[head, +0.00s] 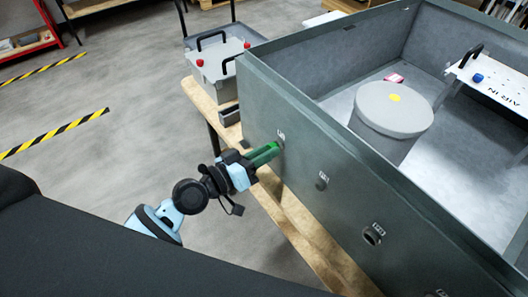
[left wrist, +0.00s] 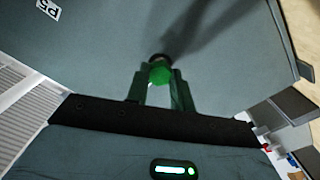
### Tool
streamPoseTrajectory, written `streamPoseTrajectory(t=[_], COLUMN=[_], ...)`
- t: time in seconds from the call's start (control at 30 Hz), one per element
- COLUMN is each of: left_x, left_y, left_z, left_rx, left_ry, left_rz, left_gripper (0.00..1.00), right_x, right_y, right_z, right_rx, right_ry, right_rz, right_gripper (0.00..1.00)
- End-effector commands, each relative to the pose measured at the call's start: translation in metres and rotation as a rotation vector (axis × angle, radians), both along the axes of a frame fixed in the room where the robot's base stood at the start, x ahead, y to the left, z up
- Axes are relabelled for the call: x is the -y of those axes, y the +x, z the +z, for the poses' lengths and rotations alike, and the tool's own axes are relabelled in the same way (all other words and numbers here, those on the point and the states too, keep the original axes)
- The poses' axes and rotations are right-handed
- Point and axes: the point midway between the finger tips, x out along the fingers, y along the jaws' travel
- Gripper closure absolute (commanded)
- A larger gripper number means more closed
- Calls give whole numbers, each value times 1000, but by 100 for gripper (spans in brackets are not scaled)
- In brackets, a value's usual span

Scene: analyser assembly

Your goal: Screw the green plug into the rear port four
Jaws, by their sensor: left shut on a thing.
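My left gripper (head: 268,152) reaches in from the left to the outer wall of the grey metal housing (head: 345,180). In the left wrist view its two fingers (left wrist: 160,88) are shut on the green plug (left wrist: 160,73), whose bright green end shows between the fingertips. The plug points at the housing wall, at a small dark round opening beside the farthest label (head: 281,134). It looks to be at or in that opening; how deep it sits is hidden. A label reading about P5 (left wrist: 48,8) is near in the left wrist view. My right gripper is not in view.
Other ports (head: 322,184) and (head: 372,236) lie along the same wall. A grey cylinder (head: 394,108) and a white AIR IN bracket (head: 490,80) are inside the housing. A box with red knobs (head: 222,62) stands behind, on the wooden bench (head: 205,100).

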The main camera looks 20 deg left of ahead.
Motion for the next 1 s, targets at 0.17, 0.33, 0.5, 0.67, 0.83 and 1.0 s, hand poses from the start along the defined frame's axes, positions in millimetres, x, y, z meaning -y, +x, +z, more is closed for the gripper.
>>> streamPoseTrajectory(t=[0.17, 0.33, 0.5, 0.67, 0.83, 1.0], left_x=[0, -1, -1, -1, -1, -1], left_y=[0, 0, 0, 1, 1, 1], left_z=[-1, -4, -1, 1, 3, 3], left_rx=[16, 152, 326, 484, 647, 805], left_ry=[24, 200, 422, 620, 826, 1029], left_rz=[0, -3, -2, -2, -1, -1], left_gripper=[100, 100, 100, 100, 100, 100], right_x=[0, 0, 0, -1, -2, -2], right_y=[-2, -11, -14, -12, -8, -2], right_z=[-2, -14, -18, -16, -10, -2], right_rx=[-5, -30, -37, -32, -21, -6], right_ry=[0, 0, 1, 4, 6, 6], right_rz=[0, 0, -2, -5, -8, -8], right_gripper=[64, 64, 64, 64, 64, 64])
